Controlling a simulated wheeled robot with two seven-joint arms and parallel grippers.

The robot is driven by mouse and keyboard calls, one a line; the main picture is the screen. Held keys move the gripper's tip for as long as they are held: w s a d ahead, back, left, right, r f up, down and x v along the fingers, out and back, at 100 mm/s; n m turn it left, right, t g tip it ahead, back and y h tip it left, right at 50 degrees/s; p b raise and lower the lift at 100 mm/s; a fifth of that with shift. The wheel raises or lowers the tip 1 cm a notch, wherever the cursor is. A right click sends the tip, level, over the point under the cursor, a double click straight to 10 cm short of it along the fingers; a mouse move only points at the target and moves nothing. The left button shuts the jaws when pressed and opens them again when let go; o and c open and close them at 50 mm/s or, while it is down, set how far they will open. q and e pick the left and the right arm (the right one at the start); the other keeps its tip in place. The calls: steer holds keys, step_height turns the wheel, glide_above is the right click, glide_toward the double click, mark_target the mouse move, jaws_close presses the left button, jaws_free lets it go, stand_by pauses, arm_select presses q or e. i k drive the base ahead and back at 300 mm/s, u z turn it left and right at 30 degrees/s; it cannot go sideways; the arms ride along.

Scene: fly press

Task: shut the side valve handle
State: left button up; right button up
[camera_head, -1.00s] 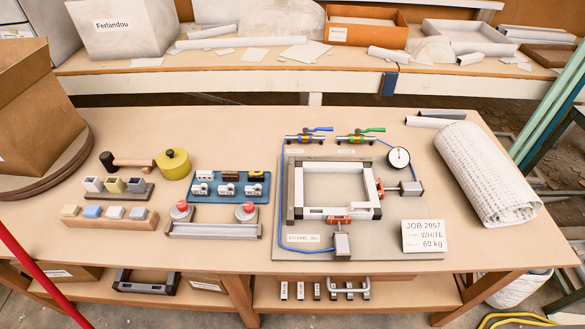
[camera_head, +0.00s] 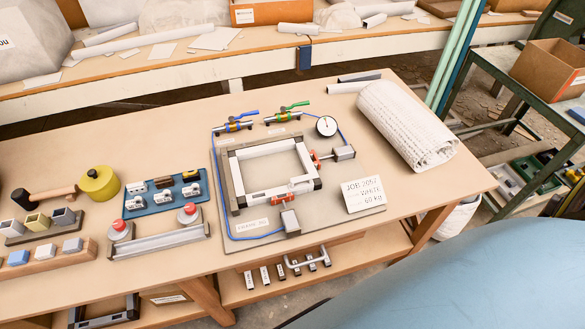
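Two small valves sit along the back edge of the grey fixture board. The left valve has a blue lever handle (camera_head: 246,114) and the right valve has a green lever handle (camera_head: 295,105). Both levers point right, roughly along their valve bodies. Their labels are too small to read, so I cannot tell which is the side valve. A blue hose (camera_head: 213,180) runs down the board's left side to the front cylinder (camera_head: 290,222). A side cylinder (camera_head: 343,153) stands at the frame's right. Neither gripper is in view.
A round gauge (camera_head: 326,126) stands right of the valves. A white frame (camera_head: 237,183) lies on the board (camera_head: 350,216). A white mesh roll (camera_head: 405,125) lies to the right. Bare table (camera_head: 190,120) lies left of the valves. An unidentified pale blue surface covers the lower right.

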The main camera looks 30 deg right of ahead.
mark_target(295, 106)
steer(key=u, duration=0.05)
steer(key=k, duration=0.5)
steer(key=z, duration=1.35)
steer(key=i, duration=0.8)
steer(key=u, duration=0.2)
